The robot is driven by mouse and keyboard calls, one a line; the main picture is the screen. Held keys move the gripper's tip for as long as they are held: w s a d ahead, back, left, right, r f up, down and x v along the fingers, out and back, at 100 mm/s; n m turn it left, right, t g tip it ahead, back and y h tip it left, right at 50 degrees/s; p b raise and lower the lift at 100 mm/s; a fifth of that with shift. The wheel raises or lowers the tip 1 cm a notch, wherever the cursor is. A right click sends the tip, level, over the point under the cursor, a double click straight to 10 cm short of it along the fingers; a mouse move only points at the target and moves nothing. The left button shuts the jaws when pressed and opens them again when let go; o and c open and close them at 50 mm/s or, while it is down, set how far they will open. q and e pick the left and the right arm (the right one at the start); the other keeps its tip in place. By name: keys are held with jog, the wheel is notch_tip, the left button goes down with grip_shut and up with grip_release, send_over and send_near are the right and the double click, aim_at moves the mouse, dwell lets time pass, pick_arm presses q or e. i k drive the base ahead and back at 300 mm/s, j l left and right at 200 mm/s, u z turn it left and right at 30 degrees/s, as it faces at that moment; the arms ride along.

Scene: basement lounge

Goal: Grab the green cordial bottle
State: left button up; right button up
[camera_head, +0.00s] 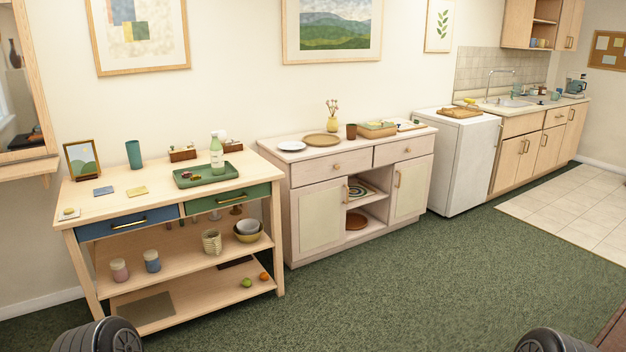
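The tray lies on the top of a wooden console table (110,205) on the left. A small dark item sits on the tray to the left of the bottle. No gripper shows; only dark rounded parts, apparently of my arms, appear at the bottom left and bottom right edges, far from the bottle.
A teal cup (134,154), a picture frame (82,160) and small wooden boxes (182,153) share the table top. A cabinet (320,210) stands to the right, then a white appliance (455,165). Green carpet in front is clear.

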aim_at(216, 150)
jog(key=i, duration=1.5)
jog(key=i+l, duration=0.15)
jog(key=i, duration=1.3)
jog(key=i+u, duration=0.25)
jog(key=i, duration=0.2)
jog(key=i+l+u, duration=0.25)
jog(key=i, duration=0.25)
jog(key=j, duration=0.1)
